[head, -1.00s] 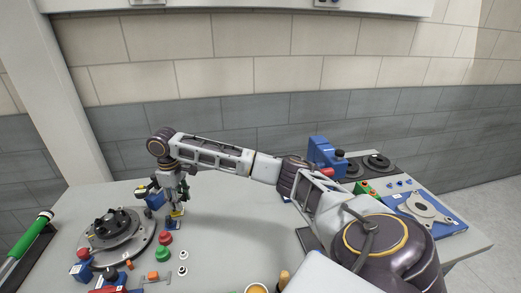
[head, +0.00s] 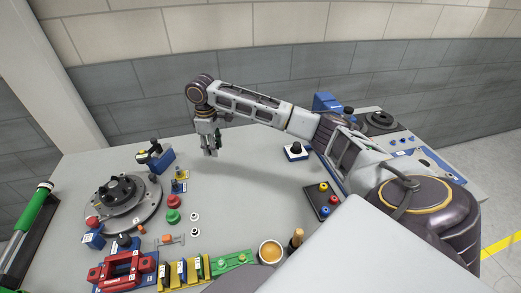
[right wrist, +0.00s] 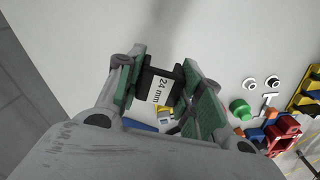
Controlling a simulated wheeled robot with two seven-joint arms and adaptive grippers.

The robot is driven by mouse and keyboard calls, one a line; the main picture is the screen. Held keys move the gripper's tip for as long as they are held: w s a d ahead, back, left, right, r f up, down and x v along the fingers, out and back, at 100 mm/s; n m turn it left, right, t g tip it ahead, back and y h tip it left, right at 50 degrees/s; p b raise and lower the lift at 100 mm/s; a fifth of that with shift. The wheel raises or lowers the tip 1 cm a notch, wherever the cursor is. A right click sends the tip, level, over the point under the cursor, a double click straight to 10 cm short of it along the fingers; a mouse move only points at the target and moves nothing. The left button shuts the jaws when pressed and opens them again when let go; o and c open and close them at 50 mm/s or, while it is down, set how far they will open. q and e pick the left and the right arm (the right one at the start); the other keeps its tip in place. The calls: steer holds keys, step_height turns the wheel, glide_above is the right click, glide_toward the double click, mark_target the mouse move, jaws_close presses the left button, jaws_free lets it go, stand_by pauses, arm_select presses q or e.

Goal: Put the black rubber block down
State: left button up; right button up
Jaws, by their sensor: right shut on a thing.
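My right gripper (head: 210,152) hangs fingers-down in the head view, above the bare grey table. It is shut on the black rubber block (right wrist: 161,87), which has a white label reading "24 mm" in the right wrist view. The block sits between the green-padded fingers (right wrist: 165,95), apart from the table as far as I can tell. In the head view the block is too small and covered by the fingers to make out clearly. My left gripper is not in view.
Left of the gripper are a blue block (head: 160,157), a small yellow-and-blue stand (head: 180,183) and a round grey fixture (head: 123,205). Red and green buttons (head: 173,208) stand nearby. A dark tray (head: 318,203) lies at right. The table's middle (head: 250,190) is clear.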

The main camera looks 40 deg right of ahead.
steer(key=shift+d+n, duration=0.25)
steer(key=shift+n, duration=0.05)
steer(key=shift+s, duration=0.1)
steer(key=shift+s+n, duration=0.1)
steer(key=shift+n, duration=0.4)
steer(key=shift+n, duration=0.3)
steer(key=shift+n, duration=1.2)
steer(key=shift+f, duration=0.1)
steer(key=shift+f, duration=2.4)
steer(key=shift+f, duration=0.1)
